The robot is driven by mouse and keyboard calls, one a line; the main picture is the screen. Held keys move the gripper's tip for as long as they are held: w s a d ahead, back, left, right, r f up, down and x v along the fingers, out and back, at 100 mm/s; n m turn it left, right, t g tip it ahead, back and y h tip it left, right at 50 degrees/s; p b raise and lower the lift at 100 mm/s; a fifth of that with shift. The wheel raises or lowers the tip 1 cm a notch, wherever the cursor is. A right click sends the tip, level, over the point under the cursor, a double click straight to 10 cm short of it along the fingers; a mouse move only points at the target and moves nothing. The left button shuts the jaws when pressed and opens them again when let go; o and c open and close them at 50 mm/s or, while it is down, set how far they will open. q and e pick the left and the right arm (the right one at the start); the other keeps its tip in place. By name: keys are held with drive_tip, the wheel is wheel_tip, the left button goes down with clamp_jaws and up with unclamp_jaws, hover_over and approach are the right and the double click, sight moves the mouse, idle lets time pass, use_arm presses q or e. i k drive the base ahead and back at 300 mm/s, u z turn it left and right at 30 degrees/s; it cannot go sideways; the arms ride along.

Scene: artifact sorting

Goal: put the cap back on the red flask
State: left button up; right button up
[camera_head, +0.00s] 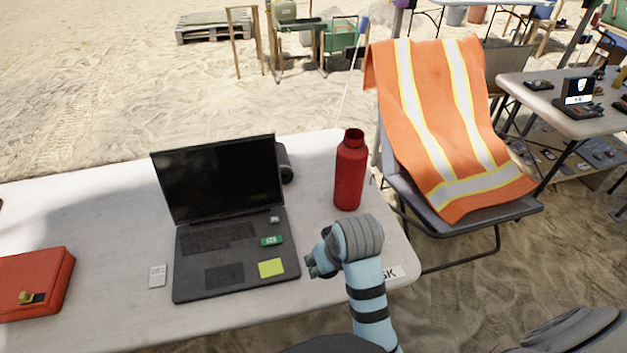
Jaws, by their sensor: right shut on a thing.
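The red flask (350,178) stands upright near the right end of the white table. Its narrow neck looks uncapped, with a dark opening on top. My right gripper (314,263) is low over the table, in front and to the left of the flask, beside the laptop's right edge. It is apart from the flask. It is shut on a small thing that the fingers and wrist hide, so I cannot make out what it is. I cannot make out the cap anywhere. My left gripper is not in view.
An open laptop (225,235) stands left of my right gripper, with a dark cylinder (285,161) behind it. A red case (35,282) and a small white card (157,276) lie farther left.

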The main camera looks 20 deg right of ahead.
sight(351, 154)
drive_tip(key=u, duration=3.1)
drive_tip(key=k, duration=2.3)
drive_tip(key=z, duration=2.15)
